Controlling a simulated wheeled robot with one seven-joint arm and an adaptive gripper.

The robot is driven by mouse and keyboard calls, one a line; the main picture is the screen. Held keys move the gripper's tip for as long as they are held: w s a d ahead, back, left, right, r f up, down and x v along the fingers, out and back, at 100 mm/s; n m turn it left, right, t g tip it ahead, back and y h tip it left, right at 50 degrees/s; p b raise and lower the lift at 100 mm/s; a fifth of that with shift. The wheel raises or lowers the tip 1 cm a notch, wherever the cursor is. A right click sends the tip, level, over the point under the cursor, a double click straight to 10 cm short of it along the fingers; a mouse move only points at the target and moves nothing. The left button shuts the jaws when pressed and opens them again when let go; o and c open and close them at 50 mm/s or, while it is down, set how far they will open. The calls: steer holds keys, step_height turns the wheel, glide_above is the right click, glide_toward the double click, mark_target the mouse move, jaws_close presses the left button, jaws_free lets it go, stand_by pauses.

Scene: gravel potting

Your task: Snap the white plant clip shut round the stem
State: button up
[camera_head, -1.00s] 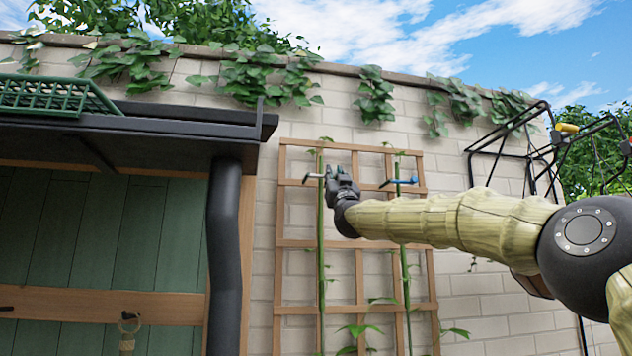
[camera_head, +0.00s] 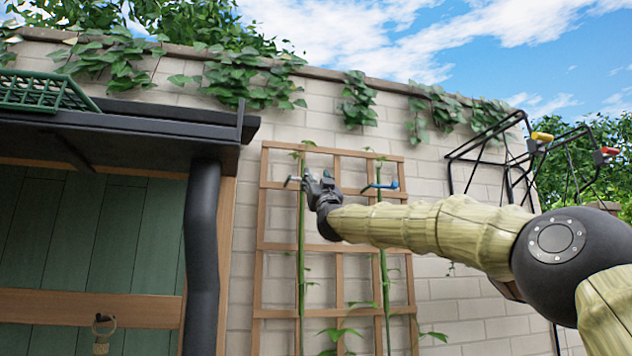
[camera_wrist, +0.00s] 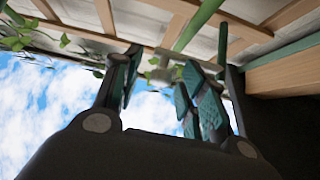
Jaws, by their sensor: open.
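The white plant clip (camera_head: 293,181) is at the left green stem (camera_head: 301,235), high on the wooden trellis. It is small, and I cannot tell whether it is open or shut round the stem. My gripper (camera_head: 309,178) is open, just right of the clip and stem, and covers part of them. In the wrist view, the pale clip (camera_wrist: 163,76) shows between and just beyond the fingertips of my gripper (camera_wrist: 160,68). The stem (camera_wrist: 196,25) runs up behind it. I cannot tell whether the fingers touch the clip.
A blue clip (camera_head: 384,185) sits at the right stem (camera_head: 386,290) on the trellis (camera_head: 265,220). A brick wall (camera_head: 465,290) stands behind. A dark roof edge (camera_head: 120,125) and pipe (camera_head: 203,250) are at left. A black wire rack (camera_head: 480,150) hangs at right.

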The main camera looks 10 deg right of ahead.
steer(key=shift+s+f, duration=0.1)
steer(key=v, duration=1.1)
steer(key=shift+s+f, duration=0.25)
steer(key=shift+f, duration=0.05)
steer(key=shift+d, duration=0.1)
stand_by(0.3)
